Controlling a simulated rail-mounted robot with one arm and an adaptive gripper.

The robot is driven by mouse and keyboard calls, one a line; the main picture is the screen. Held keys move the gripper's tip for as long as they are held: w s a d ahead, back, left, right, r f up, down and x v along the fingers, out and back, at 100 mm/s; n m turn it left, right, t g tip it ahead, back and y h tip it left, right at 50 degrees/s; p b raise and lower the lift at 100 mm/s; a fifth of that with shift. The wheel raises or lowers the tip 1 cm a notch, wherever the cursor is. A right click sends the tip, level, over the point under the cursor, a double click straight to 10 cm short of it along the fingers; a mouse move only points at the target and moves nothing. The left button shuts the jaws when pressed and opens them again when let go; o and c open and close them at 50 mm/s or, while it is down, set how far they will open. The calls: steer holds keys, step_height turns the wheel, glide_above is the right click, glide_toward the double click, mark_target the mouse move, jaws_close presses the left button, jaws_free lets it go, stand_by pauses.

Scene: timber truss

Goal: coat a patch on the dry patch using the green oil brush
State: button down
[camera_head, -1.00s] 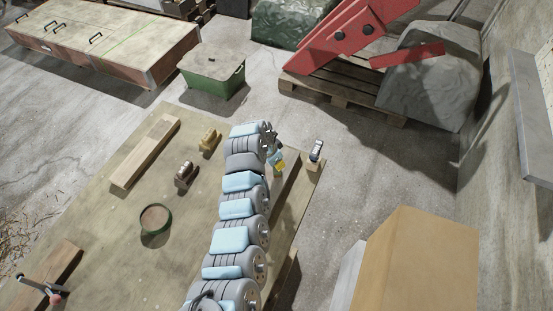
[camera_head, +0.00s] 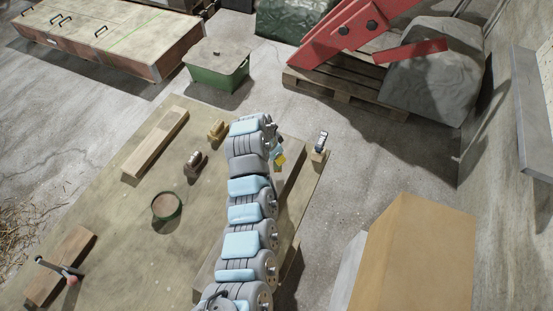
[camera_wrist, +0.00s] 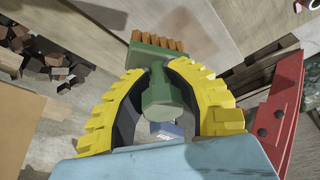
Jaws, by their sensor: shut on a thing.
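My gripper (camera_wrist: 160,70) fills the middle of the wrist view, its two yellow toothed fingers closed around the green oil brush (camera_wrist: 161,95). The brush points away from the palm, and its orange-brown bristles (camera_wrist: 158,41) show past the fingertips, over a pale wooden surface (camera_wrist: 113,17). I cannot tell whether the bristles touch it. In the head view my gripper (camera_head: 279,157) is mostly hidden behind my arm, over a long timber (camera_head: 291,187) at the bench's right side. I cannot make out the dry patch in either view.
On the bench (camera_head: 128,225) are a round green-rimmed dish (camera_head: 166,207), a pale beam (camera_head: 155,143), small metal and brass items, and a clamp (camera_head: 61,270) at lower left. A small block with a dark-topped item (camera_head: 320,150) stands at the right edge. A large tan box (camera_head: 415,260) stands right.

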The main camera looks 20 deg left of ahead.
steer(key=shift+r, duration=1.8)
steer(key=shift+a+f, duration=0.1)
